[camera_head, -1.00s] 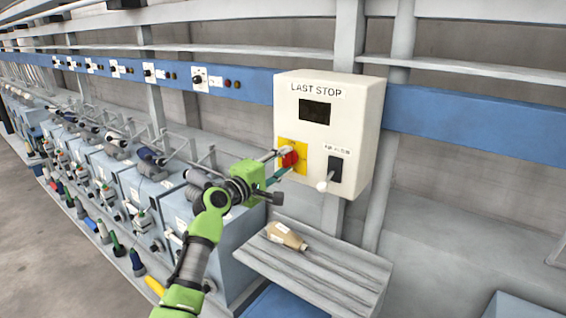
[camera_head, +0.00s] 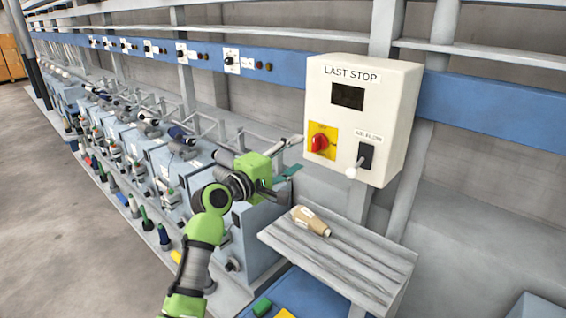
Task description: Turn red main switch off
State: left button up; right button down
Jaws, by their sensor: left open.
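The red main switch (camera_head: 319,143) is a red rotary knob on a yellow plate (camera_head: 330,152), at the lower left of the front of the white "LAST STOP" box (camera_head: 398,105). My left gripper (camera_head: 291,158) is open, its two fingers apart and pointing right. It is to the left of the switch and a little below it, apart from it, with nothing between the fingers. The whole knob shows. My right gripper is not in view.
A black switch (camera_head: 366,156) with a white-balled lever is right of the red knob. Below the box, a grey shelf (camera_head: 360,265) bears a tan cone-shaped bobbin (camera_head: 311,221). A row of spinning machines (camera_head: 130,155) runs off to the left. A blue rail (camera_head: 490,108) runs behind the box.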

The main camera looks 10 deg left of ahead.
pick_arm(q)
jog(key=v, duration=0.4)
jog(key=shift+s+a, duration=0.1)
jog(key=shift+s, duration=0.15)
